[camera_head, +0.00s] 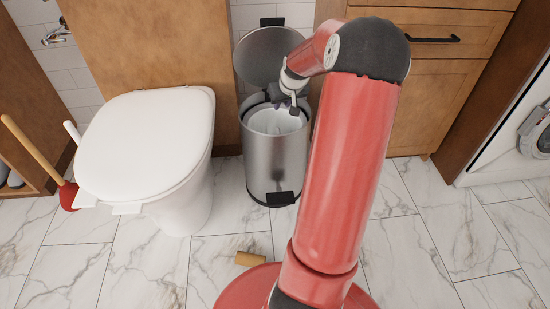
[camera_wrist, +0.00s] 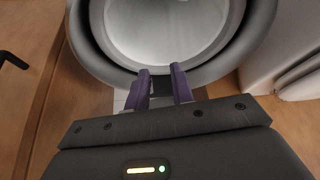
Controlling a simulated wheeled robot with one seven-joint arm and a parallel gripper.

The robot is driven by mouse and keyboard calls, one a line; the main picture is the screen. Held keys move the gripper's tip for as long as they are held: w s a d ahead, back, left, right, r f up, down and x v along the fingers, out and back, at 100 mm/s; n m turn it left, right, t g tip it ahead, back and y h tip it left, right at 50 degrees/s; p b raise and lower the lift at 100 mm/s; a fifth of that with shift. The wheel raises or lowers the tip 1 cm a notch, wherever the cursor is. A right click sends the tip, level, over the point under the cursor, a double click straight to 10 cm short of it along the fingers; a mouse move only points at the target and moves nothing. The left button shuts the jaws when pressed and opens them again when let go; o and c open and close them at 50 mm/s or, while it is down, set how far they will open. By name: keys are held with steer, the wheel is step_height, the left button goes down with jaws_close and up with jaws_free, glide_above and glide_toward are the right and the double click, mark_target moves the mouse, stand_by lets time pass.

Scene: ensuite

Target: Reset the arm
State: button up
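My red arm reaches forward and bends down at its far end over the open metal trash bin (camera_head: 262,165). My gripper (camera_head: 292,104) is at the bin's mouth, near its right side. In the wrist view my gripper (camera_wrist: 161,72) has its two dark purple fingers apart with nothing between them. Their tips lie against the view of the bin's rim (camera_wrist: 262,25); whether they touch it I cannot tell. The white inside of the bin shows beyond them and looks empty where visible.
The bin's lid (camera_head: 265,55) stands raised behind it. A white toilet (camera_head: 150,145) is to the left, with a red plunger (camera_head: 68,194) beside it. A wooden cabinet (camera_head: 440,85) is at right. A small brown roll (camera_head: 250,258) lies on the marble floor near my base.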

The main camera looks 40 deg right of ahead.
steer(key=shift+v, duration=1.55)
